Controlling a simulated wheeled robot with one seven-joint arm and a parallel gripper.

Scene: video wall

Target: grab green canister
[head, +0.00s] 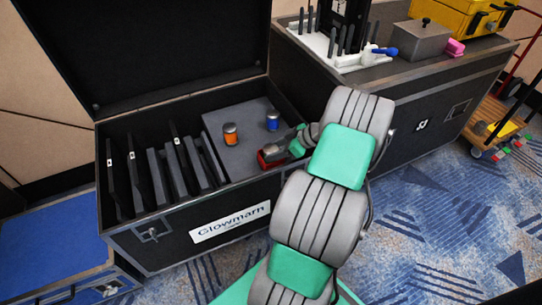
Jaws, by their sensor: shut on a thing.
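My gripper (270,155) is low over the grey panel inside the open black case, near its front wall. No green canister can be picked out; the green pieces in view look like parts of my arm. An orange canister (230,133) and a blue canister (273,121) stand upright on the grey panel (218,121), beyond my gripper.
The black case (120,236) has its lid (160,55) raised and several dark upright panels in its left part. A second case at right bears a white rack (340,58), a grey box (422,40) and a yellow case (462,17). Carpet is clear at lower right.

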